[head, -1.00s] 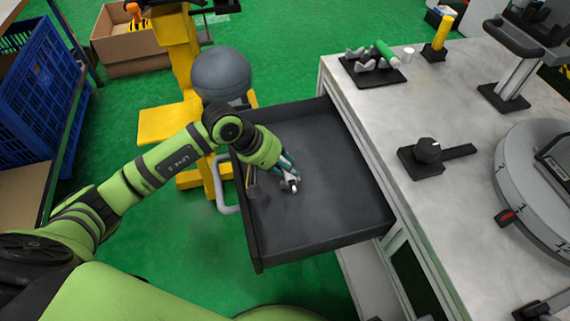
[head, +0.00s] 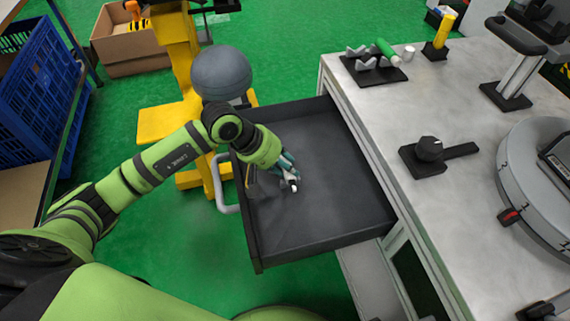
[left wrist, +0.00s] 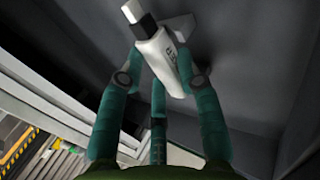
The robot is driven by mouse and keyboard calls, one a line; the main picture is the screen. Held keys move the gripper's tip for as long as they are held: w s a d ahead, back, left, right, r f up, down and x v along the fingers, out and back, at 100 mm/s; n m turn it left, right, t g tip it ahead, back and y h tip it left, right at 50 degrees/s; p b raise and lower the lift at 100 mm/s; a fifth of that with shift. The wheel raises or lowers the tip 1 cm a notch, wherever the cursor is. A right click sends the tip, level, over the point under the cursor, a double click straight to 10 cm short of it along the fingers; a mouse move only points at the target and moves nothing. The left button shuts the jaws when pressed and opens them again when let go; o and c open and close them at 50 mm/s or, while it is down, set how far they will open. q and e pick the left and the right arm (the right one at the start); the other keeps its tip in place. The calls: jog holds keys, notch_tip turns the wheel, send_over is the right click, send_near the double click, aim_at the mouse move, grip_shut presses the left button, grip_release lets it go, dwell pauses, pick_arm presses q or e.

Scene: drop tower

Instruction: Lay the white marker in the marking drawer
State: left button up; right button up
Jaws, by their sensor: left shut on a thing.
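The marking drawer (head: 330,205) is a dark grey open drawer pulled out from the bench, with a pale handle on its left. My left gripper (head: 289,178) is inside the drawer's outline, near its left side. It is shut on the white marker (head: 295,187), of which only a small end shows in the head view. In the left wrist view the marker (left wrist: 160,58) is tilted between the teal fingers (left wrist: 163,85), its dark-banded end pointing up. The drawer floor lies behind it; I cannot tell if the marker touches it. My right gripper is out of view.
The bench top (head: 375,115) at right carries a black rack (head: 373,70) with a green cylinder (head: 387,52), a yellow cylinder (head: 445,30) and a black knob (head: 429,149). A yellow stand with a grey ball (head: 220,73) is behind the drawer. The drawer's right part is clear.

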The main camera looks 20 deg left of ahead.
pick_arm(q)
jog(key=o, duration=1)
jog(key=shift+o, duration=0.2)
jog(key=v, duration=1.2)
